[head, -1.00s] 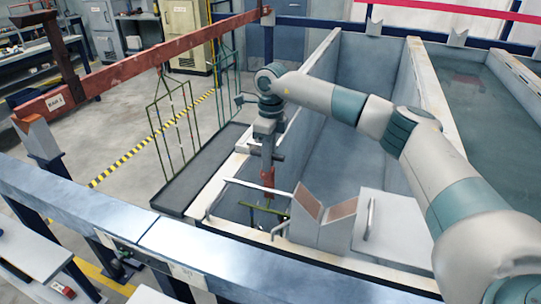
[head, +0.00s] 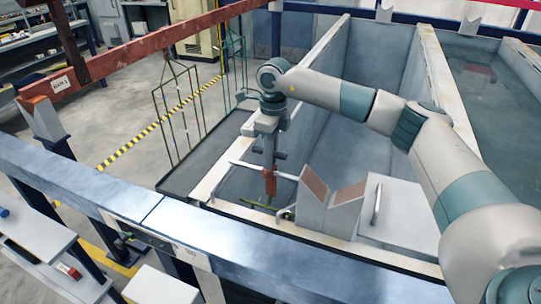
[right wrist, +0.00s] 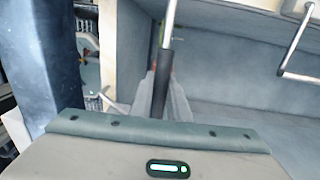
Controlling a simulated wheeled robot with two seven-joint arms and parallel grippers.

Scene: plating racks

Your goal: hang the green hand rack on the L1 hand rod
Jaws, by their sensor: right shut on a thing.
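Most of the rack is hidden by the tank rim. A pale rod (head: 243,165), probably the L1 hand rod, runs behind the gripper; I read no label on it. In the right wrist view the fingers (right wrist: 165,95) stand close together at a dark grip (right wrist: 163,72), with a pale rod (right wrist: 171,15) beyond. My left gripper is out of view.
A grey V-block (head: 331,208) and a pale box with a handle (head: 376,205) stand right of the gripper. The blue-grey beam (head: 235,245) crosses in front. Green racks (head: 182,120) hang from the red bar (head: 130,50) at left, over a dark tray (head: 200,170).

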